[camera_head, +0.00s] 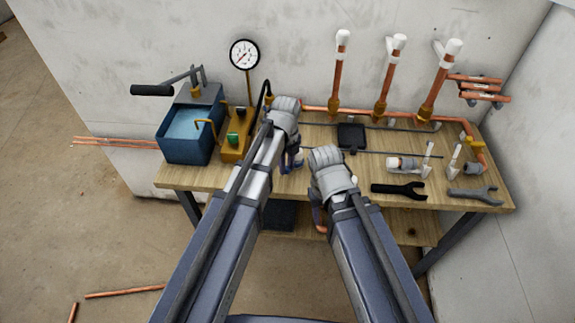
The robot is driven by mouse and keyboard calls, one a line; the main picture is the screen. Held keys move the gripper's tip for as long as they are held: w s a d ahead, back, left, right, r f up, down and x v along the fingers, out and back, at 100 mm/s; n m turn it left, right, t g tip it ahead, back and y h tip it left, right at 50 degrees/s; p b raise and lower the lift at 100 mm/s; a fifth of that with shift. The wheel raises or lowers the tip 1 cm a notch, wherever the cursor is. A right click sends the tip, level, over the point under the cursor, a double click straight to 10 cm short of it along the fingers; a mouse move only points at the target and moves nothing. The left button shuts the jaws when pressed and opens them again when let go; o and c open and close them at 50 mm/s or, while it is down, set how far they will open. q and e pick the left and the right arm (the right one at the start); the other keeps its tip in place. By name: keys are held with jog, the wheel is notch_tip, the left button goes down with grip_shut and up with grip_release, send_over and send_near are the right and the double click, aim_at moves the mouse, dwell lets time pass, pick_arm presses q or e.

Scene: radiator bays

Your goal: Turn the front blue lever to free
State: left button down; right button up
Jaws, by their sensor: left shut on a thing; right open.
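My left gripper (291,160) is over the front middle of the workbench, below its grey wrist. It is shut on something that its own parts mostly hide. A small blue piece shows beside its fingers; I cannot tell whether it is the front blue lever or part of the gripper. No blue lever can be clearly made out elsewhere, so its setting cannot be read. My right gripper (319,215) is open, lower and to the right, by the bench's front edge. Its wrist hides part of the bench.
The wooden workbench (450,199) holds a blue tank pump (184,145) at left, a gauge (244,54), a black tray (351,137), white-headed valves (404,164) and two wrenches (398,190) (475,195). Copper risers (386,82) stand along the back wall. Loose copper pipes (124,291) lie on the floor.

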dwell(0.6)
pick_arm(q)
jog(key=c, duration=0.7)
grip_release()
jog(key=shift+a, duration=0.1)
jog(key=shift+o, duration=0.2)
notch_tip(320, 180, up, 8)
jog(key=p, duration=0.8)
jog(key=shift+f, duration=0.1)
